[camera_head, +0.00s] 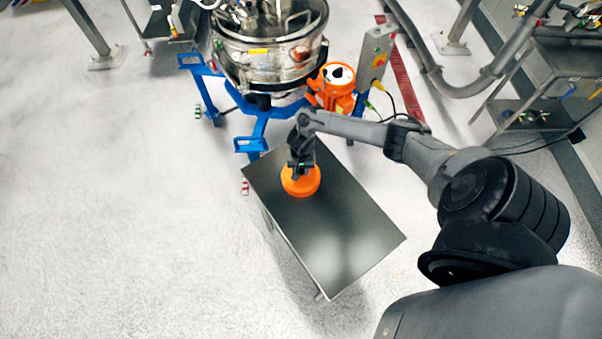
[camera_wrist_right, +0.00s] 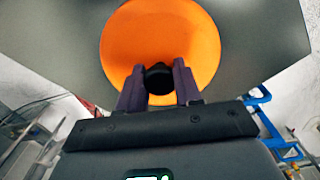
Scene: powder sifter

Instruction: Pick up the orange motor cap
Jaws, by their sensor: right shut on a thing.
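The orange motor cap (camera_head: 301,184) is a round orange disc at the far-left end of the dark table (camera_head: 335,235) in the head view. In the right wrist view the cap (camera_wrist_right: 160,40) fills the upper middle, with a black knob (camera_wrist_right: 158,78) on it. My right gripper (camera_head: 301,172) is over the cap from above. In the wrist view its two fingers (camera_wrist_right: 158,85) stand on either side of the black knob and are shut on it. Whether the cap touches the table or is slightly raised, I cannot tell. My left gripper is not in view.
A steel sifter (camera_head: 268,55) on a blue wheeled frame (camera_head: 250,144) stands just beyond the table. An orange motor (camera_head: 333,84) sits at its right, beside a grey control box (camera_head: 376,55). The table's near half is bare. Open floor (camera_head: 120,210) lies to the left.

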